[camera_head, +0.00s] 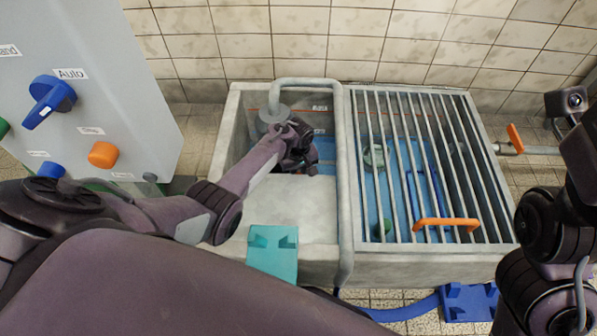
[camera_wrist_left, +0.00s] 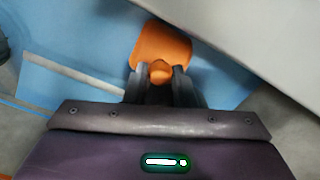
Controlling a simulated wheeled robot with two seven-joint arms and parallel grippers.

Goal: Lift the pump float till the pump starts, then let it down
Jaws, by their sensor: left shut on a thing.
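The orange pump float (camera_wrist_left: 162,48) shows in the left wrist view, with its small knob between my left fingertips. My left gripper (camera_wrist_left: 158,82) is shut on the float. In the head view my left arm reaches down into the open part of the concrete sump (camera_head: 232,125), and my left gripper (camera_head: 298,168) hides the float. A grey pump pipe (camera_head: 270,112) stands in the sump behind the gripper. My right arm is at the right edge of the head view, and its fingertips do not show.
A grey control panel (camera_head: 110,60) with a blue selector knob (camera_head: 52,97) marked Auto and an orange button (camera_head: 103,154) stands at the left. A metal grating (camera_head: 425,160) with an orange handle (camera_head: 446,223) covers the sump's right part. A teal block (camera_head: 272,252) sits on the front rim.

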